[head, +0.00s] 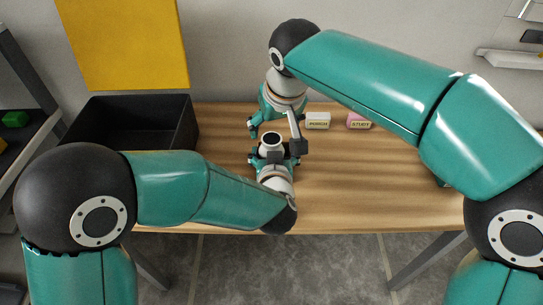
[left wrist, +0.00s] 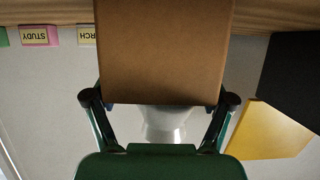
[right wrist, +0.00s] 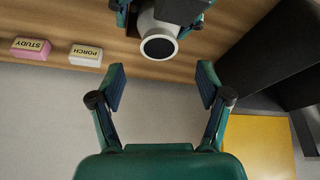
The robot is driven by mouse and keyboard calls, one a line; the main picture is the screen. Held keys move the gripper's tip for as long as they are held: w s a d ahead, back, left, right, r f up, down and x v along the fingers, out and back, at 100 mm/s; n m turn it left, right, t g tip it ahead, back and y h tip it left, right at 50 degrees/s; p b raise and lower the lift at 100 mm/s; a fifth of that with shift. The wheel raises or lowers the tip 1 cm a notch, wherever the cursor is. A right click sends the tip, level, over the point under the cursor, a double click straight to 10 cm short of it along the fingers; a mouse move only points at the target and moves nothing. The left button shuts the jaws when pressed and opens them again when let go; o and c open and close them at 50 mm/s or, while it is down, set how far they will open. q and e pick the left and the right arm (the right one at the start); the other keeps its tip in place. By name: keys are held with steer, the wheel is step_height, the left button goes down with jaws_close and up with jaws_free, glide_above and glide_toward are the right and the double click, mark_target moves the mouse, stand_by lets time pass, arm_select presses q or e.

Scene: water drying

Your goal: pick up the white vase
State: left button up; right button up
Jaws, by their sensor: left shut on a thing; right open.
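The white vase (head: 271,138) is above the wooden table in the head view, its round dark mouth turned up. My left gripper (head: 273,155) is shut on it from the near side. In the left wrist view a brownish face fills the room between the fingers; I cannot tell whether it is the vase's shaded side. The right wrist view shows the vase's white rim and dark mouth (right wrist: 159,48), beyond the fingertips. My right gripper (right wrist: 162,86) is open and empty, on the far side of the vase and apart from it. The vase's lower part is hidden.
A white PORCH block (head: 318,121) and a pink STUDY block (head: 359,121) sit at the table's back. A black open bin (head: 97,120) stands at the left under a yellow wall panel (head: 125,45).

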mark_target(272, 139)
steer(key=shift+s+x, duration=0.15)
steer(key=shift+x, duration=1.25)
steer(key=shift+s+x, duration=0.1)
steer(key=shift+x, duration=1.3)
steer(key=shift+d, duration=0.1)
jaws_close()
